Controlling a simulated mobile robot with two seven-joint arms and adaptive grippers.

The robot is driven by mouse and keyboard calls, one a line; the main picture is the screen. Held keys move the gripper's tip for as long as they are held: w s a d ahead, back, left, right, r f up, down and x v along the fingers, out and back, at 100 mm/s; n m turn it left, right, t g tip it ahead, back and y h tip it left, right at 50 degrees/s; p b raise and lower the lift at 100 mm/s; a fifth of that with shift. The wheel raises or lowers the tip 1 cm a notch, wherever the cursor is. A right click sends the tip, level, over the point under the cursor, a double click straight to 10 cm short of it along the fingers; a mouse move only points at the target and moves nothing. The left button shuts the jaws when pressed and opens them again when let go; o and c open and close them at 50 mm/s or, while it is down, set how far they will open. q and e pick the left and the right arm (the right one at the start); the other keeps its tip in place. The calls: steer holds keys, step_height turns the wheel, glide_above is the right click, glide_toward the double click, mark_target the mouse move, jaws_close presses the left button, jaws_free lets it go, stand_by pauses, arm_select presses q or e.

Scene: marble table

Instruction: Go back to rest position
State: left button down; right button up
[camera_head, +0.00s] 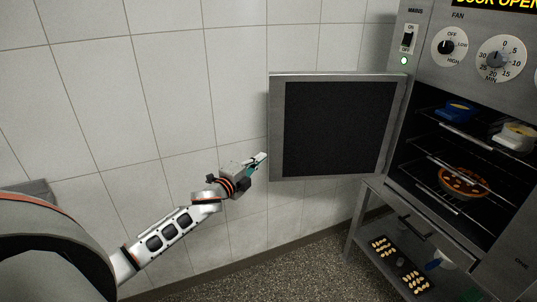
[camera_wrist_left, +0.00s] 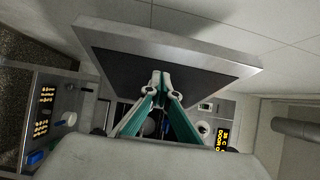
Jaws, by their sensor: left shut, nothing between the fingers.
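My left gripper (camera_head: 260,160) is in the middle of the head view, at the end of my left arm, which comes in from the left. It is just left of the open oven door (camera_head: 277,128), near its lower left edge; I cannot tell whether they touch. In the left wrist view the fingers (camera_wrist_left: 160,76) are shut with nothing between them, and the door panel (camera_wrist_left: 110,35) stands behind the tips. My right gripper is in neither view.
The oven (camera_head: 415,150) stands open on the right. A blue dish (camera_head: 456,110), a pale yellow dish (camera_head: 514,136) and a round pan of food (camera_head: 463,182) are on its racks. Trays of small pieces (camera_head: 412,277) sit on the shelf below. A tiled wall (camera_head: 170,80) is behind my left arm.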

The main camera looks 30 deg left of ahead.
arm_select(q)
steer(key=shift+s+a+r, duration=0.1)
steer(key=shift+s+a, duration=0.1)
steer(key=shift+s, duration=1.5)
steer(key=s+d+f+n+g+h, duration=0.1)
steer(key=s+d+f+n+g, duration=0.15)
steer(key=s+d+f, duration=0.45)
steer(key=s+d+f+n+g, duration=0.1)
steer(key=s+d+f+n, duration=0.3)
steer(key=f, duration=0.6)
steer(key=s+d+f+n+g, duration=0.1)
steer(key=s+d+f+n, duration=0.1)
steer(key=s+d, duration=0.3)
steer(key=s+d+f+n+g+h, duration=0.1)
steer(key=s+d+f+n, duration=0.2)
steer(key=s, duration=0.6)
steer(key=s+d+f+n+g, duration=0.1)
steer(key=s+d+f+n, duration=0.1)
steer(key=s+d+f, duration=0.4)
steer(key=shift+s+d+g, duration=0.35)
steer(key=shift+s+d, duration=0.05)
steer(key=shift+s, duration=0.1)
